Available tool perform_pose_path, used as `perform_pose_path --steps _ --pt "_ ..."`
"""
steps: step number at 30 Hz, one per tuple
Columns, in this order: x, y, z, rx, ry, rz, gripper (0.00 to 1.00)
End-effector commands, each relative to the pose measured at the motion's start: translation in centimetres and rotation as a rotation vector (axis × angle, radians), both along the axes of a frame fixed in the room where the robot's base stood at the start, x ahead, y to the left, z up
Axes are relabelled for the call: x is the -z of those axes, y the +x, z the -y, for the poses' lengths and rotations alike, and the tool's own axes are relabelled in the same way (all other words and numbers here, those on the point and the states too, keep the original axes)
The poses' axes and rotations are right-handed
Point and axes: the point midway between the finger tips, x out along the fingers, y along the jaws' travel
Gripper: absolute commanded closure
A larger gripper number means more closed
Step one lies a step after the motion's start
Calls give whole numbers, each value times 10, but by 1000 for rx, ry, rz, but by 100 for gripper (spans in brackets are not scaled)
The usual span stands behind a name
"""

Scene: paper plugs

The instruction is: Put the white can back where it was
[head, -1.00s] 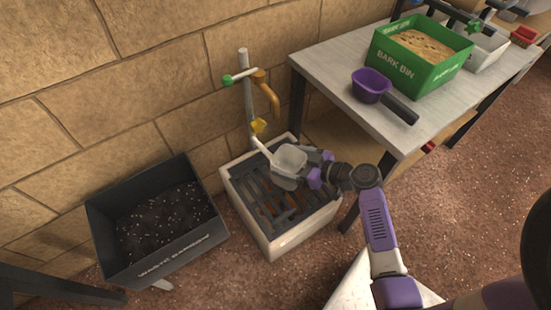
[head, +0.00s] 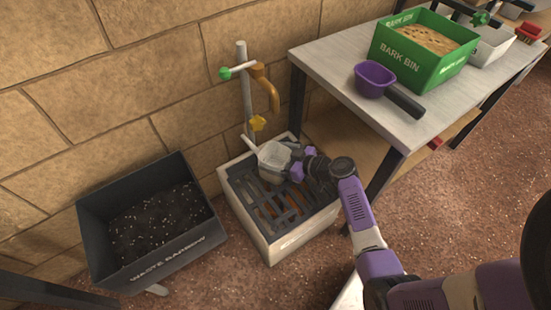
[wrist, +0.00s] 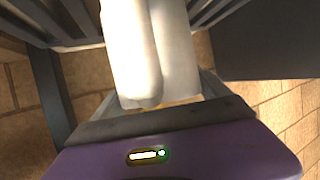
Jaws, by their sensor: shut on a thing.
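The white can (head: 273,157), with a pale spout pointing up and left, is at the back of a white basin (head: 262,238) with a dark slatted grate, below the tap. My gripper (head: 292,161) reaches in from the right and is shut on the can's right side. In the wrist view, a white rounded part of the can (wrist: 150,50) fills the upper middle, in front of my purple gripper body. The fingertips are mostly hidden. I cannot tell whether the can's base touches the grate.
An orange-brown tap (head: 265,85) on a grey post stands behind the basin, with a yellow piece (head: 258,123) near the can. A dark waste bin (head: 165,262) stands left. The grey table (head: 335,65) at right holds a purple scoop (head: 375,80) and a green bark bin (head: 410,72).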

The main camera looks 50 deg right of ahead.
Motion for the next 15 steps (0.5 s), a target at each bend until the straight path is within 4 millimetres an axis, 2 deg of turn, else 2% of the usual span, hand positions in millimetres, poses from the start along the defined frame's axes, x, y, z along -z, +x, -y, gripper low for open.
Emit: perform_pose_path --steps 10,11,12,15 --pt "2 0 0 1 -1 1 65" --pt "2 0 0 0 -1 0 8" --pt "1 0 0 0 -1 0 0" --pt "1 0 0 0 0 0 0"
